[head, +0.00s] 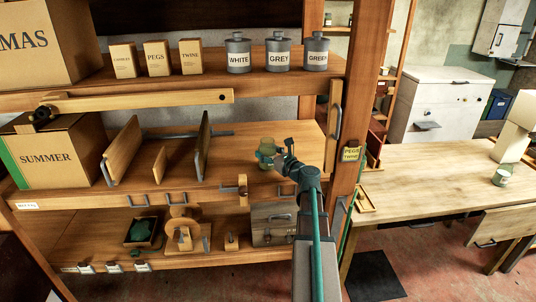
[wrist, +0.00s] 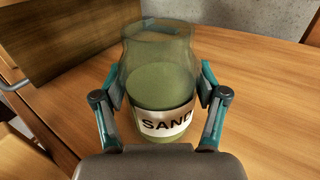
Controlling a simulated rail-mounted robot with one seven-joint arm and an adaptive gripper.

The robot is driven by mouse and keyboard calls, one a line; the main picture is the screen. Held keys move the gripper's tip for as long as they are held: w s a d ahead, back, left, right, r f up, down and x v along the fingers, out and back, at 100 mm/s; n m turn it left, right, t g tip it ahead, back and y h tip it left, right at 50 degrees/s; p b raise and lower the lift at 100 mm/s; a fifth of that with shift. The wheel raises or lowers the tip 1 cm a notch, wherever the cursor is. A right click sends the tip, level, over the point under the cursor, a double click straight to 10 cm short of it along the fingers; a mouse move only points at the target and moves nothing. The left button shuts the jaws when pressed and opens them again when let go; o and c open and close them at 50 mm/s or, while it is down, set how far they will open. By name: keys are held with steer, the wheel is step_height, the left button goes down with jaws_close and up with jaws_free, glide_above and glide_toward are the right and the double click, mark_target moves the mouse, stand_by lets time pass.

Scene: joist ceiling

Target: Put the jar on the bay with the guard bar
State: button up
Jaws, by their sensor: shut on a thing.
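The jar (wrist: 158,95) is clear glass with green contents and a label reading SAND. My gripper (wrist: 160,95) is shut on it, one finger on each side, in the wrist view. In the head view the jar (head: 266,147) is at the right part of the middle shelf (head: 240,180), right of the upright dividers. I cannot tell whether its base touches the shelf. A long wooden bar (head: 140,100), which looks like the guard bar, runs across the upper front of the left part of this shelf, with a black knob at its left end.
Upright wooden dividers (head: 124,150) and a SUMMER box (head: 50,155) occupy the shelf's left. Canisters (head: 238,52) and small boxes (head: 157,57) stand above. A wooden post (head: 358,110) bounds the right side. A workbench (head: 440,185) stands beyond it. Bare shelf surrounds the jar's right side.

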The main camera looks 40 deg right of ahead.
steer(key=shift+f, duration=0.35)
steer(key=shift+f, duration=0.15)
steer(key=o, duration=1.5)
steer(key=shift+c, duration=0.2)
steer(key=s+b, duration=0.2)
steer(key=s, duration=1)
